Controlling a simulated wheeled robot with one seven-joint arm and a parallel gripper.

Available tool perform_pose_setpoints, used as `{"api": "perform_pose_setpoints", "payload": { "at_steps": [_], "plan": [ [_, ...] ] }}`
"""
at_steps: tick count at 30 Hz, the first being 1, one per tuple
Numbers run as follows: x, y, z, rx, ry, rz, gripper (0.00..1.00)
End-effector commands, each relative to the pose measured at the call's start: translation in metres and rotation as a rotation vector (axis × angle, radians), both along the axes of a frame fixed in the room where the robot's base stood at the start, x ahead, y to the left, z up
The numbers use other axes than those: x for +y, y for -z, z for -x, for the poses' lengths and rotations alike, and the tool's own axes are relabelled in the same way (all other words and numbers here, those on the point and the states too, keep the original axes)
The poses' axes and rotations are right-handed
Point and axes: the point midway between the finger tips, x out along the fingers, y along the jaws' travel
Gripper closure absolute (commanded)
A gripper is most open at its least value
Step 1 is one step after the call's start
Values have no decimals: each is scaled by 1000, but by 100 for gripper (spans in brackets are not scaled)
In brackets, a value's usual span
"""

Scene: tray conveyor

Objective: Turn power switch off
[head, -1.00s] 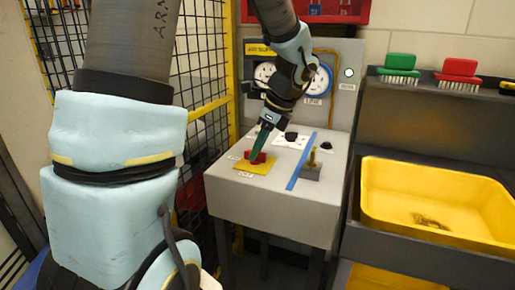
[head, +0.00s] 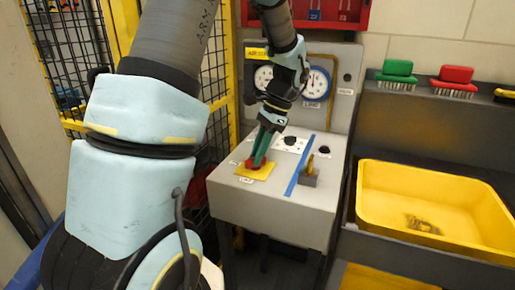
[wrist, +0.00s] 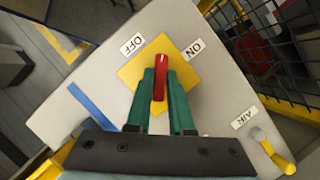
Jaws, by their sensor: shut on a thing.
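The power switch is a red handle on a square yellow plate (head: 262,176) on top of the grey cabinet (head: 262,208). In the wrist view the red handle (wrist: 161,68) stands between my green fingers, over the yellow plate (wrist: 130,73). An OFF label (wrist: 132,45) lies to the upper left of the handle and an ON label (wrist: 192,50) to the upper right. The handle points up the picture, between the two labels. My gripper (head: 256,163) is shut on the handle.
Gauges (head: 318,83) stand behind. A wire fence (head: 215,100) is close on the left. A yellow bin (head: 430,222) is at right.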

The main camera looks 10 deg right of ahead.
Motion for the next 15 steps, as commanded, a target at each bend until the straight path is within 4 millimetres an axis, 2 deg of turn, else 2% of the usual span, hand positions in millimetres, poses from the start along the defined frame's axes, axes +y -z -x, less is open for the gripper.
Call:
{"api": "perform_pose_setpoints", "payload": {
  "at_steps": [15],
  "plan": [
    [1,-2,-3,0,-481,2,100]
  ]
}}
